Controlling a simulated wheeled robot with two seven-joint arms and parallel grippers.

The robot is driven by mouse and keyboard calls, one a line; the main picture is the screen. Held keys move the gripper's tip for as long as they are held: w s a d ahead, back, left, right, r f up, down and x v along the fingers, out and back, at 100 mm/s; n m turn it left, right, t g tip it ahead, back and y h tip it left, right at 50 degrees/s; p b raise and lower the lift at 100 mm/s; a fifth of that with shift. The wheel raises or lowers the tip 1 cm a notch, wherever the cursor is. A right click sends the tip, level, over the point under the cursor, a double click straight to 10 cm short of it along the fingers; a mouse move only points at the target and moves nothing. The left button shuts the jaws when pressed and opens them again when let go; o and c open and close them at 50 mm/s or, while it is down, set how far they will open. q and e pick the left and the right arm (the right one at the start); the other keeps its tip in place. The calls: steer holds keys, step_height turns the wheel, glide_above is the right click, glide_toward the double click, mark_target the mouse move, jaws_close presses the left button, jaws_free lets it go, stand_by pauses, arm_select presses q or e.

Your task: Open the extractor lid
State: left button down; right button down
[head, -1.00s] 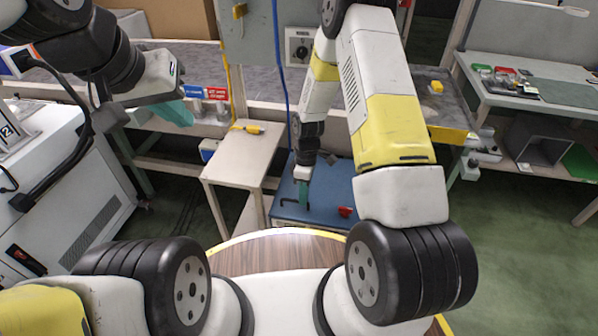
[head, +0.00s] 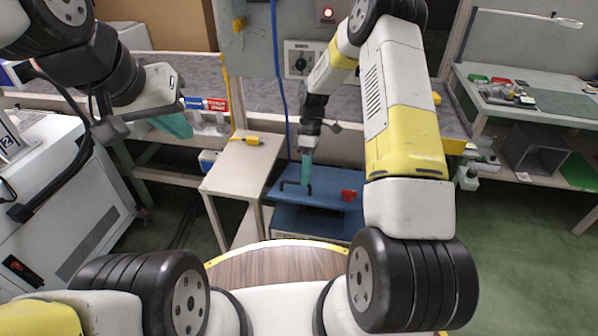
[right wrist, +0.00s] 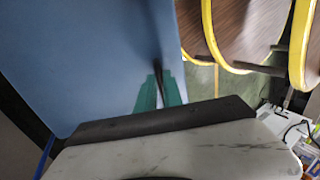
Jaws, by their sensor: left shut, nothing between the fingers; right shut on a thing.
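The blue extractor lid (head: 325,198) is in the middle of the head view, on a blue box (head: 315,224). It looks tilted, with its front edge raised and a dark gap below. My right gripper (head: 306,183) is shut on the handle. In the right wrist view its green fingers (right wrist: 160,98) close around the dark bar, and the lid (right wrist: 80,60) fills the left. My left gripper (head: 180,127) is shut and empty, held in the air at left.
A small beige table (head: 232,178) with a yellow tool (head: 247,140) stands left of the extractor. A white machine (head: 60,200) is at far left. A grey control panel with a knob (head: 300,60) is behind, and a workbench (head: 550,115) stands at right.

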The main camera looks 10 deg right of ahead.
steer(key=w+d+r, duration=0.2)
steer(key=w+r, duration=0.3)
stand_by(0.4)
steer(key=c, duration=1.5)
jaws_free()
steer(key=shift+w, duration=0.1)
steer(key=shift+a, duration=0.2)
steer(key=shift+r, duration=0.15)
